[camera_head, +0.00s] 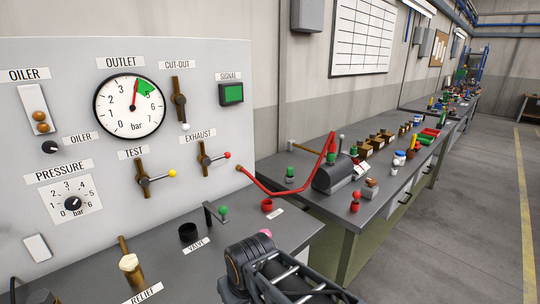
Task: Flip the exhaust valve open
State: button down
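The exhaust valve (204,158) sits on the grey panel under the label EXHAUST (199,135). Its body is on a short, upright brown pipe. Its lever, with a red tip (227,155), points right and slightly up, across the pipe. Nothing touches the lever. A dark jointed part of what looks like my arm shows at the bottom centre, below and to the right of the valve and apart from it. I do not see my gripper's fingers.
The yellow-tipped test valve (143,180) is lower left of the exhaust valve; the cut-out valve (180,99) is above it. A red hose (285,190) hangs to the right. A green-tipped valve (222,211) stands on the bench below. The space before the exhaust lever looks clear.

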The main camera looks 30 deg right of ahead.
aim_at(206, 161)
jog(key=z, duration=0.35)
jog(key=k, duration=1.35)
jog(key=z, duration=0.6)
jog(key=i, duration=1.45)
jog(key=u, duration=0.75)
jog(key=i, duration=0.55)
jog(key=u, duration=0.5)
